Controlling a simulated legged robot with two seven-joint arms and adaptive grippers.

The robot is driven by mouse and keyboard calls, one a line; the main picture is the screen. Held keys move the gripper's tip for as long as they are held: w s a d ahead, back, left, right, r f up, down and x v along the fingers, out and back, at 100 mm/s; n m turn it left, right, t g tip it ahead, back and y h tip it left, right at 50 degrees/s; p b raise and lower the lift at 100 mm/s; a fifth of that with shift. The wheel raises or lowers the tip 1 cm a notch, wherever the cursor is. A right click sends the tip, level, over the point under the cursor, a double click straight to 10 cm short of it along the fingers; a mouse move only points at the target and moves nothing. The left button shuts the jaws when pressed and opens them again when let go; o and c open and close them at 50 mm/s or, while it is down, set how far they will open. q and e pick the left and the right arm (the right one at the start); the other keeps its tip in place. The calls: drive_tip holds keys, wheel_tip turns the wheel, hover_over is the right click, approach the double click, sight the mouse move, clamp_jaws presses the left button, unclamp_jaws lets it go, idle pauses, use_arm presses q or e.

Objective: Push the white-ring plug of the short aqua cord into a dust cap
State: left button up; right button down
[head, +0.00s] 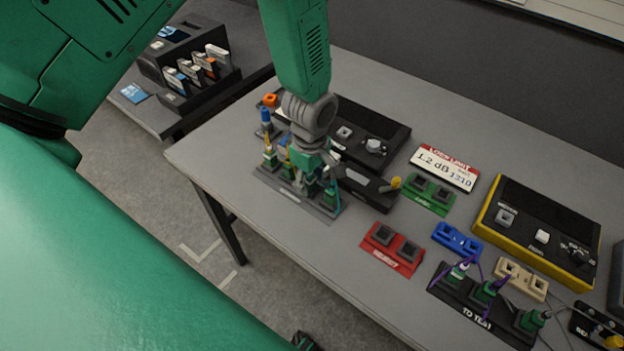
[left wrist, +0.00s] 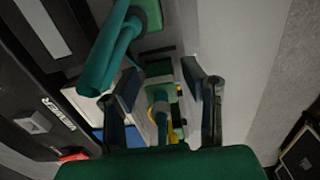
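My left gripper (head: 312,178) is over the dark plug rack (head: 318,211) at the table's left side. In the left wrist view, its two fingers (left wrist: 162,72) stand apart on either side of a green plug (left wrist: 160,92); I cannot see firm contact. An aqua cord (head: 337,194) shows at the rack's right end. A thick aqua length (left wrist: 106,58) runs close to the camera in the left wrist view. The rack holds several green plugs (head: 269,161), partly hidden by my gripper. I cannot make out which has the white ring. No dust cap is clearly identifiable.
Right of the rack are a black device with a yellow knob (head: 395,182), a red reject holder (head: 391,248), a green holder (head: 428,193) and a blue holder (head: 457,238). A test rack (head: 470,312) with several plugs and a yellow-edged meter (head: 540,238) stand farther right.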

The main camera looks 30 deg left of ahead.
sight(310, 177)
use_arm(q)
clamp_jaws()
drive_tip(key=shift+r, duration=0.1)
drive_tip(key=shift+r+p, duration=2.05)
drive_tip(key=shift+r, duration=0.2)
drive_tip(key=shift+f, duration=0.1)
